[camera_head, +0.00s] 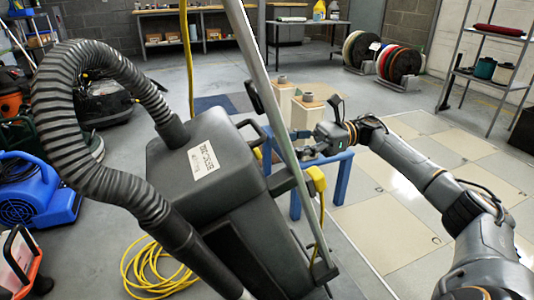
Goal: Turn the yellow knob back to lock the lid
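A large dark grey floor machine with a ribbed hose fills the left middle. Its flat grey lid (215,165) carries a white label and looks shut. A yellow part (318,180) sits on the machine's right side, and a smaller yellow bit (258,153) shows by its black handle. I cannot tell whether either is the knob. My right arm comes in from the right. Its gripper (303,145) is just right of the machine's slanted metal pole, above a blue frame, and partly hidden. Its finger opening is unclear. My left gripper is not in view.
The blue frame (342,180) stands under my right gripper, with light boxes (305,112) behind it. The metal pole (262,85) crosses in front. Yellow cable (150,270) lies coiled on the floor. A blue blower (35,195) stands left. Tiled floor at right is clear.

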